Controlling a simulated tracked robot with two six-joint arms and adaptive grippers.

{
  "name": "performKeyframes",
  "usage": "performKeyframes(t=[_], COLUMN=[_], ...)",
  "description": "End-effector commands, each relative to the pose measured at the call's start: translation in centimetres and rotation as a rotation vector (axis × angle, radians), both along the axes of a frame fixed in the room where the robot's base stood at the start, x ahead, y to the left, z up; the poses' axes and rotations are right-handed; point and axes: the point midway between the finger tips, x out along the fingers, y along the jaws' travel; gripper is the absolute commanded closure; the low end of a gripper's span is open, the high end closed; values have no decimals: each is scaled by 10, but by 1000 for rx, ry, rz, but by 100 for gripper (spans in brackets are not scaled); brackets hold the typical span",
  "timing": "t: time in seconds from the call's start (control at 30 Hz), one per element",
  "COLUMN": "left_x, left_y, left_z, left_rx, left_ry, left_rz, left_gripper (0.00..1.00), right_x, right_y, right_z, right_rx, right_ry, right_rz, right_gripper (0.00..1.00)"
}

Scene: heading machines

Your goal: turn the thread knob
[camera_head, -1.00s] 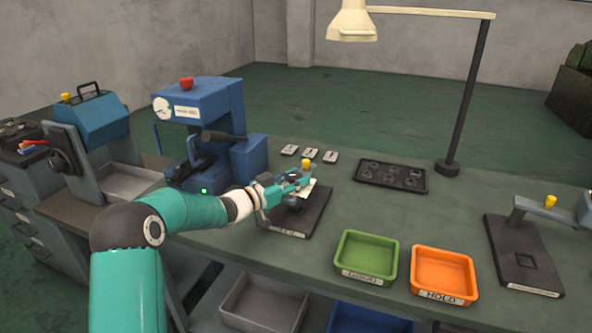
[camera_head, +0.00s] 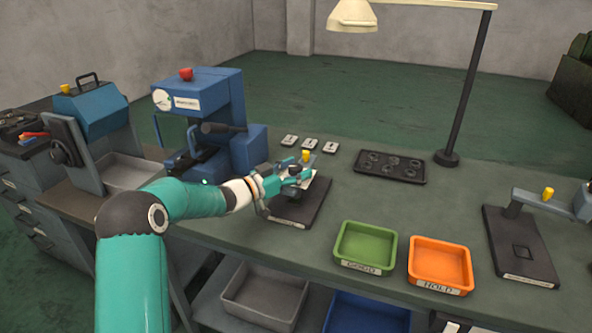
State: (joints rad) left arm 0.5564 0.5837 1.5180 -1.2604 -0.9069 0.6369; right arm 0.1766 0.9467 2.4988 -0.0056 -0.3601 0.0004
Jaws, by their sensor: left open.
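My left gripper (camera_head: 292,176) is open in the middle of the head view. It is above the dark base plate (camera_head: 288,212) of a small gauge stand. A yellow knob (camera_head: 306,155) shows just beyond the gripper's fingers, at the top of that stand. The gripper and wrist hide most of the stand, and I cannot tell whether the fingers touch it. A second dark fixture (camera_head: 521,250) with its own yellow knob (camera_head: 548,193) stands at the right. Which yellow knob is the thread knob is not marked. My right gripper does not show.
A green tray (camera_head: 365,265) and an orange tray (camera_head: 440,288) stand at the bench front. A blue machine (camera_head: 205,100) stands behind my left arm. A black holed tray (camera_head: 390,167) and a lamp post (camera_head: 466,90) are further back. Bench space between the trays and black tray is clear.

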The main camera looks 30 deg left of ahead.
Motion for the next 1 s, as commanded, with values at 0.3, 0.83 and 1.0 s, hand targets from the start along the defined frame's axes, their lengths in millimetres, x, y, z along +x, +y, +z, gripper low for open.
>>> performKeyframes(t=[0.3, 0.83, 1.0], left_x=[-21, -107, -114], left_y=[8, 36, 37], left_z=[-1, -1, -2], left_rx=[1, 1, -1], left_ry=[2, 1, 1], left_rz=[3, 2, 0], left_gripper=[34, 34, 34], right_x=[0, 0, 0], right_y=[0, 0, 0], right_z=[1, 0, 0], right_rx=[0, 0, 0], right_ry=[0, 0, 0], right_rz=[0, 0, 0], right_gripper=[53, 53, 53])
